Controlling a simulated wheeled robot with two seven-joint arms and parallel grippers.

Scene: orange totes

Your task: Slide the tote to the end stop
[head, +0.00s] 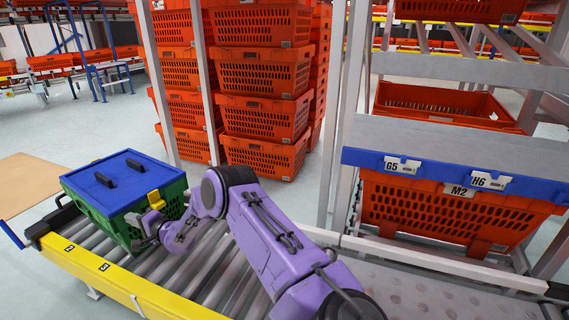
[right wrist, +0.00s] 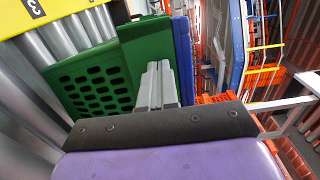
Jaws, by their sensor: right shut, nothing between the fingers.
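A green tote (head: 121,230) with a blue lid (head: 122,180) sits upright on the roller conveyor (head: 207,265), near its far left end. The lid has two dark handles, and a yellow clip (head: 156,199) is on the tote's near side. My right gripper (head: 143,228) is shut and empty, at the near right side of the tote. In the right wrist view its fingers (right wrist: 157,85) are together close to the green wall (right wrist: 95,85); I cannot tell whether they touch it. A blue bar (head: 12,234) shows at the conveyor's left end. My left gripper is out of view.
A yellow rail (head: 120,287) edges the conveyor's front. Stacked orange totes (head: 263,115) stand behind it. A rack with grey posts and an orange tote (head: 450,213) behind labels is on the right. Several rollers right of the tote are bare.

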